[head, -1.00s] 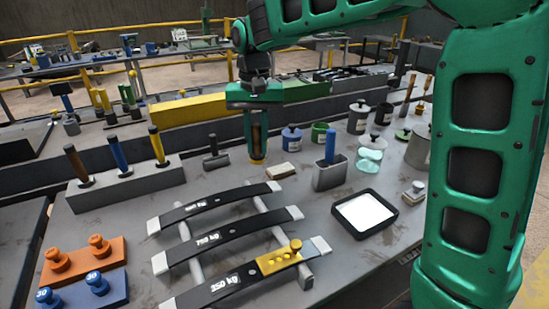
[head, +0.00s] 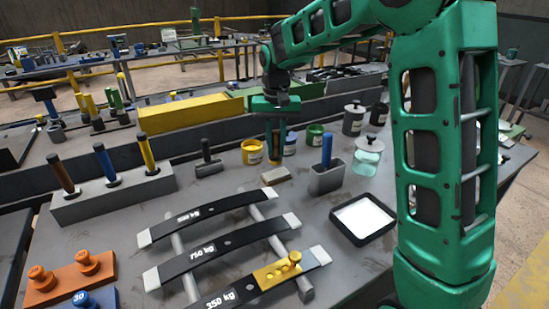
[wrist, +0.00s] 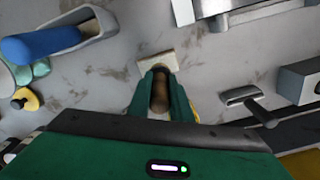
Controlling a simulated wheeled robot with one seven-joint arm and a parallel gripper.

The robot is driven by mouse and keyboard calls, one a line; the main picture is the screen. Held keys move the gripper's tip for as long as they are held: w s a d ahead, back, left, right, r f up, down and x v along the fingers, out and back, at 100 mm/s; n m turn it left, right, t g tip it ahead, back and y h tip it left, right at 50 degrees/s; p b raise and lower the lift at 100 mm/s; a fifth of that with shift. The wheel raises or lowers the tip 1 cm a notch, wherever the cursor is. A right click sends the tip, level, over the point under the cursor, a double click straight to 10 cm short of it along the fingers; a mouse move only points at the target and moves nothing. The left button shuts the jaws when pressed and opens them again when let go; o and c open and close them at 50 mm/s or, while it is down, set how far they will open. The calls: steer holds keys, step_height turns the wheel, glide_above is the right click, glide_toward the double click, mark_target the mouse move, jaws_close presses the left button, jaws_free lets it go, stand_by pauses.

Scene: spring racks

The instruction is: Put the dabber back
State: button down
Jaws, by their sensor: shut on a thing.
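My gripper (head: 275,140) is shut on the dabber (head: 275,151), which hangs upright between its fingers. The wrist view shows the dabber's rounded brown handle (wrist: 160,92) between the green fingers; its lower end is hard to make out. In the head view it hangs in front of a row of pots, beside an open yellow pot (head: 252,152) on the left. A blue pot (head: 291,144) stands just right of it, partly hidden. I cannot tell whether the dabber touches anything.
A pale block (head: 276,175) lies in front, also in the wrist view (wrist: 158,62). A grey holder (head: 327,181) with a blue handle, a glass jar (head: 367,158) and a black-rimmed tray (head: 363,219) stand to the right. A hammer-like tool (head: 207,163) stands left. Dark spring strips fill the foreground.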

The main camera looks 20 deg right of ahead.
mark_target(276, 156)
steer(key=shift+w+d+f, duration=0.1)
steer(key=shift+d+f, duration=0.05)
steer(key=shift+f, duration=1.95)
steer(key=c, duration=1.6)
jaws_free()
steer(key=shift+f, duration=0.1)
step_height(276, 156, up, 12)
steer(key=shift+r, duration=0.15)
